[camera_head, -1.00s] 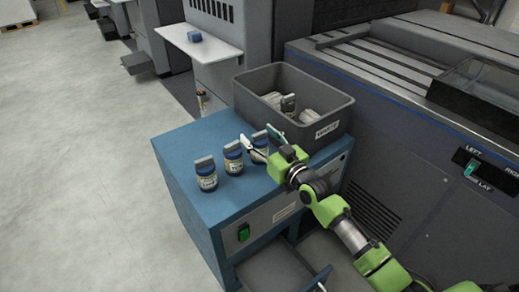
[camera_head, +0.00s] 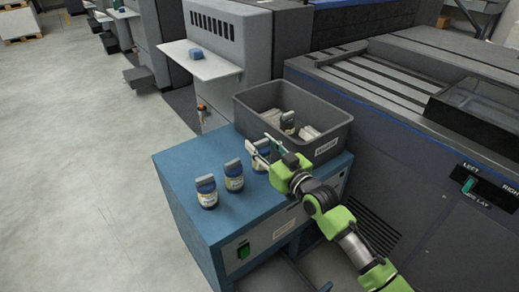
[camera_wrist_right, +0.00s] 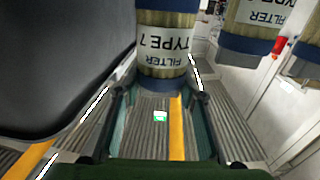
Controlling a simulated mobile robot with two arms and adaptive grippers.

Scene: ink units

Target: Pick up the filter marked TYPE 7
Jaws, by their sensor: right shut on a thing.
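The filter marked TYPE 7 (camera_wrist_right: 165,42) fills the top middle of the right wrist view. It is a jar-like thing with blue ends and a white label. My right gripper (camera_head: 263,144) is shut on it, one finger on each side. In the head view this filter (camera_head: 260,163) is partly hidden by the gripper, at the cabinet-top end near the bin. I cannot tell whether it is clear of the surface. My left gripper is not in view.
Two more filters, the middle one (camera_head: 233,176) and the front one (camera_head: 206,192), stand on the blue cabinet (camera_head: 187,163). Their type numbers are unreadable. A grey bin (camera_head: 327,150) with several items stands close behind my gripper. A large machine (camera_head: 372,115) is at right.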

